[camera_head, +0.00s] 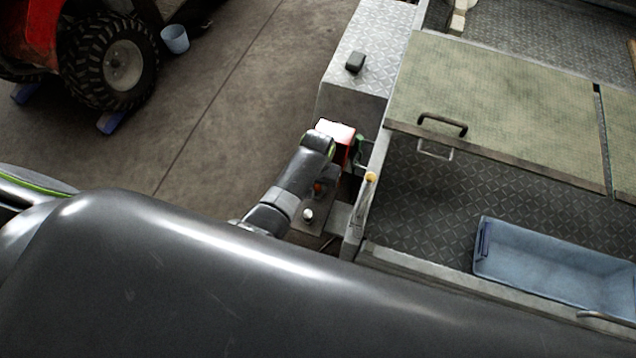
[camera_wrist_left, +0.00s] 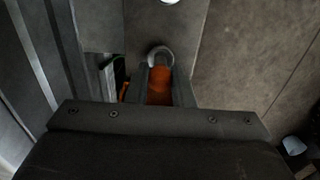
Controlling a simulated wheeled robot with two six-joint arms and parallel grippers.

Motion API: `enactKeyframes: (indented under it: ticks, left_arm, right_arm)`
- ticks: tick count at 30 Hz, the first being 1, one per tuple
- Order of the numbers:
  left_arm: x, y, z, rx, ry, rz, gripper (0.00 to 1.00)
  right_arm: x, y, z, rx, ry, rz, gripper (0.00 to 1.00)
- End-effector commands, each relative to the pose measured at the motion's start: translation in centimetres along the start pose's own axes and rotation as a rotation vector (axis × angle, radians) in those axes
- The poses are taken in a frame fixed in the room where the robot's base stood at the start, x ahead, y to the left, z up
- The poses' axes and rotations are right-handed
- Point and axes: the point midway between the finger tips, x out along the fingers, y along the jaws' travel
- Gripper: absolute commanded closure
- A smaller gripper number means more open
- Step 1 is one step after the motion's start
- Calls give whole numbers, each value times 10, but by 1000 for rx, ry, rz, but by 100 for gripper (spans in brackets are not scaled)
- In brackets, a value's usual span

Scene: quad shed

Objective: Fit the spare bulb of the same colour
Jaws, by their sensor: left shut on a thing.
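My left gripper (camera_head: 319,181) is over a small grey shelf at the trailer's front corner. In the left wrist view it (camera_wrist_left: 160,88) is shut on an orange bulb (camera_wrist_left: 159,85), which sits between the two fingers with a grey ring at its far end. Whether the orange bulb touches the shelf cannot be told.
The trailer bed has a raised rim beside the shelf. A blue bin (camera_head: 550,262) lies in it, and a greenish lid panel (camera_head: 500,95) with a handle covers part. A metal box top (camera_head: 365,45) holds a dark block (camera_head: 355,62).

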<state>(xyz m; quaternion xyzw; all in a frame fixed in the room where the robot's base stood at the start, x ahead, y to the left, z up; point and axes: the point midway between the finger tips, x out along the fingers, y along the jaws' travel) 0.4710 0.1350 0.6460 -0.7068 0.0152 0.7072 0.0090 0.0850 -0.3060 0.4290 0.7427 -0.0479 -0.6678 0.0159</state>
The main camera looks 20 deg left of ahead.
Motion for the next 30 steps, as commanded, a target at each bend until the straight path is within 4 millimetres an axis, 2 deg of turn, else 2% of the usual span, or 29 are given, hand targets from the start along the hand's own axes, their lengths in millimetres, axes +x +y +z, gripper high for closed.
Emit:
enactKeyframes:
  ticks: [30]
  left_arm:
    - [16, 0, 0, 0, 1, 0, 92]
  right_arm:
    - [10, -1, 1, 0, 0, 0, 100]
